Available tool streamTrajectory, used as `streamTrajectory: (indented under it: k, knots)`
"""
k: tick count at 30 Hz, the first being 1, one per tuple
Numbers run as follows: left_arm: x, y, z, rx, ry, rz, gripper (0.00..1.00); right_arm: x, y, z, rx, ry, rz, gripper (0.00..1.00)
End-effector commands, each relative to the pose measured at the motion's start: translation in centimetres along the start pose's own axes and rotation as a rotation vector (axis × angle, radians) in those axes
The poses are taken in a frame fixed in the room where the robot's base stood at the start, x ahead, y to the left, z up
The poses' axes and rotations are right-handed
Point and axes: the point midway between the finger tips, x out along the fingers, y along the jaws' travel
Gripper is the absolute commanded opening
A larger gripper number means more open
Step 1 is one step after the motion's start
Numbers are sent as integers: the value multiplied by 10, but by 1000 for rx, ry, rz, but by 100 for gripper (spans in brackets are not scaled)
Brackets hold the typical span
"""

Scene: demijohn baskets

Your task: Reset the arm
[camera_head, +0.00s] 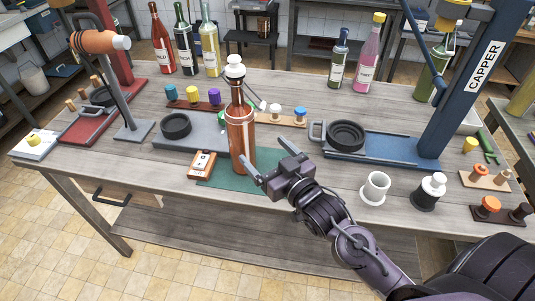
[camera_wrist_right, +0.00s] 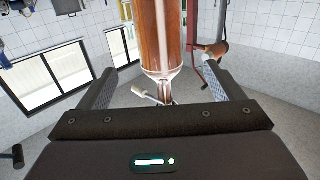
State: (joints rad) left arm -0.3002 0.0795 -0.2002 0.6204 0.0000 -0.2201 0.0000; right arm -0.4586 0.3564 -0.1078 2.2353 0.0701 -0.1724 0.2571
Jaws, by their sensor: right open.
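My right gripper (camera_head: 263,150) is open and empty, just to the right of and in front of a tall amber bottle (camera_head: 240,138) in the head view. The bottle stands upright on a green mat (camera_head: 262,183) and has a white rounded top (camera_head: 235,68). In the right wrist view the two fingers of the right gripper (camera_wrist_right: 160,88) are spread apart. The bottle (camera_wrist_right: 162,35) shows beyond them, between their directions, with its neck partly hidden by the gripper body. Whether a finger touches the bottle cannot be told. My left gripper is not in view.
A blue capper stand (camera_head: 385,148) is to the right; a grey base (camera_head: 200,140) with a black ring is to the left. A white cup (camera_head: 375,187) and a black-and-white jar (camera_head: 428,192) stand near the right arm. Several bottles stand at the back.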

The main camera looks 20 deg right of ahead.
Motion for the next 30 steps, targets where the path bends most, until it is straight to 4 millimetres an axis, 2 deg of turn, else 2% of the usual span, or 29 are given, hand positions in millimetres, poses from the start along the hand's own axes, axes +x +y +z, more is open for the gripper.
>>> streamTrajectory:
  k: [10,13,15,17,22,30]
  knots:
    - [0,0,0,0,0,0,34,0,0,2,0,-12,3,87]
    - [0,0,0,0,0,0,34,-3,-1,12,0,-85,20,87]
    - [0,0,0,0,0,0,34,-9,-1,27,2,-186,42,87]
    - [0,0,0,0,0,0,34,-18,-3,42,0,-300,61,87]
    - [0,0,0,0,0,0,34,-59,-10,85,-6,-654,90,87]
    - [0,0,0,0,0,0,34,-120,-23,113,-13,-1018,76,87]
